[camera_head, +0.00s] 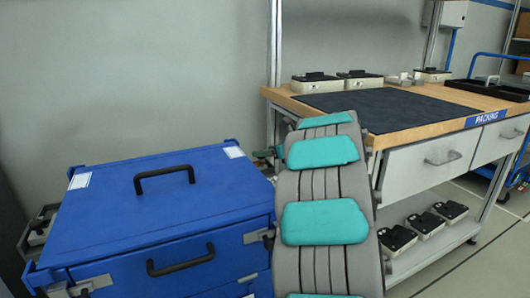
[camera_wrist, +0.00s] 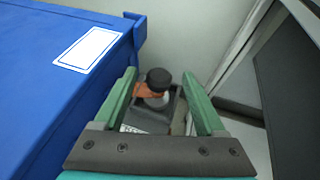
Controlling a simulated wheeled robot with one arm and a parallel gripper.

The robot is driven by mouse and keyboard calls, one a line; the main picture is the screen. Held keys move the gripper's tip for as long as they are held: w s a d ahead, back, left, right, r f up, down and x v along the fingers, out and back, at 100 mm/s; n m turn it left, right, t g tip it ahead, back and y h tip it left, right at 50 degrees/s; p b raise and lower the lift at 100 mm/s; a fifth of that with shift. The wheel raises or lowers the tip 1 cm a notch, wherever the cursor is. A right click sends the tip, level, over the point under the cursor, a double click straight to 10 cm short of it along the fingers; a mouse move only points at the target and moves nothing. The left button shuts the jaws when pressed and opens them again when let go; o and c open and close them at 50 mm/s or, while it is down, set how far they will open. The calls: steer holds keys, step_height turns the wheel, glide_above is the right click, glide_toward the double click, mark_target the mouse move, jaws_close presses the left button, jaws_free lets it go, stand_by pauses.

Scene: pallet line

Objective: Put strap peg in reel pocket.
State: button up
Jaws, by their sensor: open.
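My gripper (camera_wrist: 160,78) shows in the wrist view with its two green fingers spread apart and nothing between their tips. Beyond and below the fingers, a small upright piece with a black round top and a pale lower part, perhaps the strap peg (camera_wrist: 158,80), stands low in the gap between the blue cabinet and the bench. An orange-brown piece (camera_wrist: 147,90) lies against its left side. A dark grey box-like holder (camera_wrist: 147,118) is around or beneath it. I cannot tell which part is the reel pocket.
A blue cabinet (camera_head: 130,210) with black handles stands at the left. A packing bench (camera_head: 430,132) with a dark mat (camera_head: 383,106) stands at the right. Several black-topped boxes sit on the bench and its lower shelf (camera_head: 430,262). The gap between cabinet and bench is narrow.

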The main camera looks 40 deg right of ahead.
steer(key=b+v, duration=0.1)
steer(key=v, duration=1)
